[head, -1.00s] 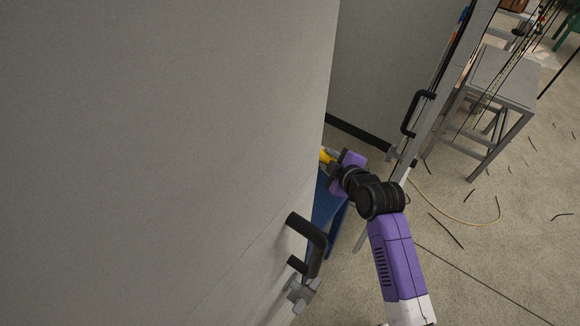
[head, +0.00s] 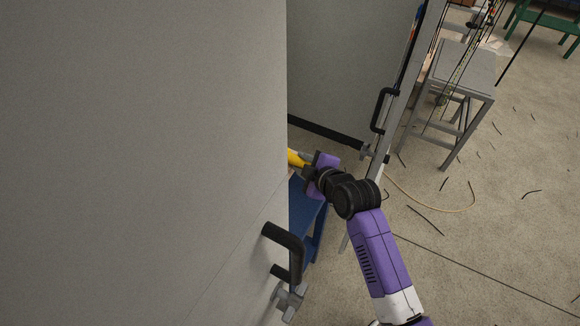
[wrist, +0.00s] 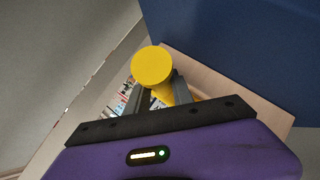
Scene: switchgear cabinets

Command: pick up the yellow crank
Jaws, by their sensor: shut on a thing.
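The yellow crank (head: 296,158) shows in the head view as a short yellow piece at the edge of the grey cabinet door, which hides the rest of it. In the wrist view the crank (wrist: 152,66) shows a round yellow end facing the camera, with its shaft running down between the jaws. My gripper (head: 309,166) is shut on the crank. Its two grey fingers (wrist: 158,92) sit on either side of the yellow shaft in the wrist view.
A grey cabinet door (head: 140,150) with a black handle (head: 290,250) fills the left. A blue stand (head: 308,208) is below my gripper. Another cabinet door with a black handle (head: 380,108) stands just beyond my arm. A grey stool (head: 455,95) and open floor lie to the right.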

